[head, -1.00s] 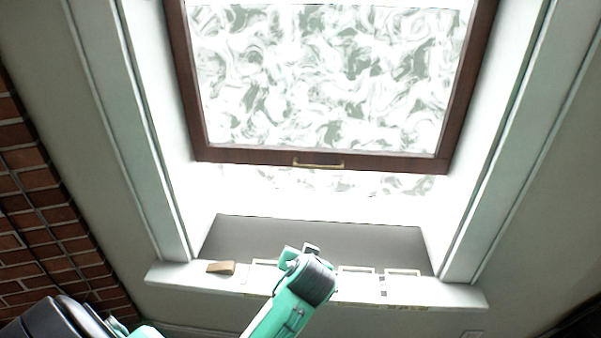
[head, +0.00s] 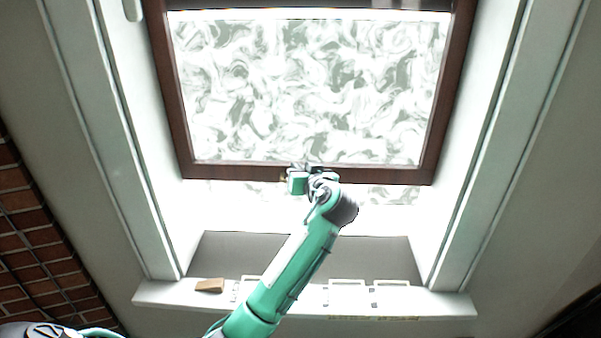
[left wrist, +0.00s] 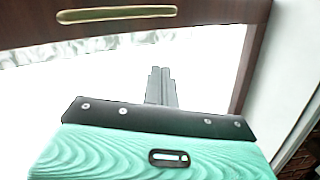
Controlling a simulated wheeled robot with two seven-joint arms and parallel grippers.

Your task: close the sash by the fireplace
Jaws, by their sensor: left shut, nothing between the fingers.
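The sash (head: 235,172) is a dark brown frame around a swirl-patterned pane. It is raised, with a bright gap between its bottom rail and the sill (head: 445,303). The brass handle (left wrist: 117,14) on the bottom rail shows in the left wrist view, and is mostly hidden behind my gripper in the head view. My left gripper (head: 303,169) overlaps the rail's middle in the head view. In the left wrist view its fingers (left wrist: 160,72) are shut and empty, pointing just below and right of the handle, apart from it. My right gripper is out of view.
A small tan block (head: 209,285) and several white frame-like pieces (head: 347,283) sit on the sill under my left arm. White jambs (head: 125,150) flank the window. A brick wall (head: 35,235) is at the left. The space below the rail is otherwise clear.

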